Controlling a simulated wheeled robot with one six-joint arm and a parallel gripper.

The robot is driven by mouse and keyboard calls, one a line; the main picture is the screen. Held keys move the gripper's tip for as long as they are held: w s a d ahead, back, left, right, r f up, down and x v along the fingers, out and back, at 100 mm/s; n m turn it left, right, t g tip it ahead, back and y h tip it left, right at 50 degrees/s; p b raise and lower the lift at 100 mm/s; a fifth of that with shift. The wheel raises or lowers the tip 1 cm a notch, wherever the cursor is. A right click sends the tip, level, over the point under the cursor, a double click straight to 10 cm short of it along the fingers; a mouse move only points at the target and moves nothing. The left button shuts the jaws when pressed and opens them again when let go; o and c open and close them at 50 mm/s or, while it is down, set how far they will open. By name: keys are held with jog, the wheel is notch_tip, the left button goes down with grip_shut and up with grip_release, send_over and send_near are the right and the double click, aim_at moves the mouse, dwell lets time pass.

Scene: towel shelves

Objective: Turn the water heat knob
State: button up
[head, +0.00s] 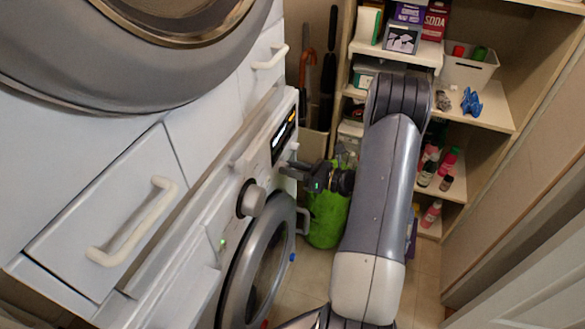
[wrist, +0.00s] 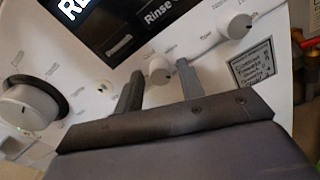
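The lower machine's white control panel (head: 225,205) carries several knobs. In the wrist view, a small white knob (wrist: 160,70) shows between the tips of my gripper (wrist: 158,82), whose two dark fingers are apart. I cannot tell whether they touch it. Another small knob (wrist: 235,27) sits to the upper right. A large round knob (wrist: 28,103) is at the left; it also shows in the head view (head: 251,199). The labels are too blurred to tell which knob is the water heat one. In the head view, my gripper (head: 288,170) is at the panel's far end.
A display reading "Rinse" (wrist: 130,22) is above the knobs. The round machine door (head: 262,265) is below the panel. A drawer with a handle (head: 130,225) is at the left. A green bag (head: 325,220) stands behind my gripper. Shelves with bottles (head: 430,170) are at the right.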

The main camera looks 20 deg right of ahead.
jog(key=shift+o, duration=0.7)
jog(key=v, duration=1)
jog(key=shift+s+d+b, duration=0.25)
jog(key=shift+s+b, duration=0.05)
jog(key=shift+b, duration=0.1)
jog(key=x, duration=1)
jog(key=shift+w+a+p, duration=0.25)
jog(key=shift+w+p, duration=0.05)
